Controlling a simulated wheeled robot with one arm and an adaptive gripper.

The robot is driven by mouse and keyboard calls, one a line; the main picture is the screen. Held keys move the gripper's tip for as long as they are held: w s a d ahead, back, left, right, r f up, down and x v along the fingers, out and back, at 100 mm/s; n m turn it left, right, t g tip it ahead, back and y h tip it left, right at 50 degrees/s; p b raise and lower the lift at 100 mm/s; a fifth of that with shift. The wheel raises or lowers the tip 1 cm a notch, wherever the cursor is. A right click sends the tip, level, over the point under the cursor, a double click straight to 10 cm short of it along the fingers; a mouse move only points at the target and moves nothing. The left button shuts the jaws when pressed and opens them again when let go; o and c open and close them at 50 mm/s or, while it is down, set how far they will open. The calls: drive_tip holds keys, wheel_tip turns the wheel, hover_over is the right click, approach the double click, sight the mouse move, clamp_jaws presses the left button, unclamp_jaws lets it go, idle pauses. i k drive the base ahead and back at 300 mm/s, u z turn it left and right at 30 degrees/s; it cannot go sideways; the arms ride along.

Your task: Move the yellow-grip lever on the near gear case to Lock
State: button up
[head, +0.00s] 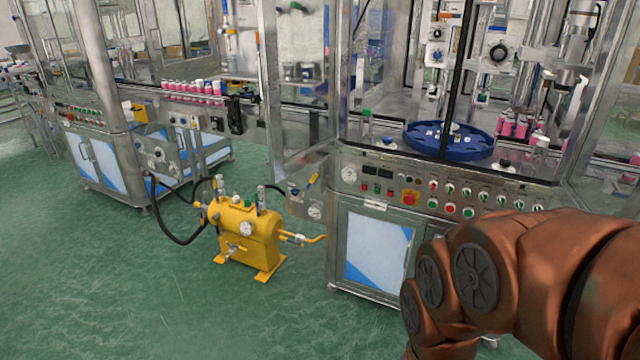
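A small lever with a yellow grip (313,179) sticks up at a slant from a grey metal case (302,200) on the left side of the near machine. The case also carries a round gauge-like dial (315,212). Any Lock marking is too small to read, so I cannot tell the lever's setting. My orange arm fills the lower right, in front of the near machine and well to the right of the lever. My gripper is outside the picture.
A yellow tank unit (246,235) with gauges and hoses stands on the green floor, just left of and below the case. The near machine's control panel (382,187) and cabinet (378,250) lie right of it. The floor at front left is clear.

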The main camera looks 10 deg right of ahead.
sight(309, 186)
drive_tip(key=u, duration=0.55)
drive_tip(key=i, duration=1.7)
drive_tip(key=z, duration=0.4)
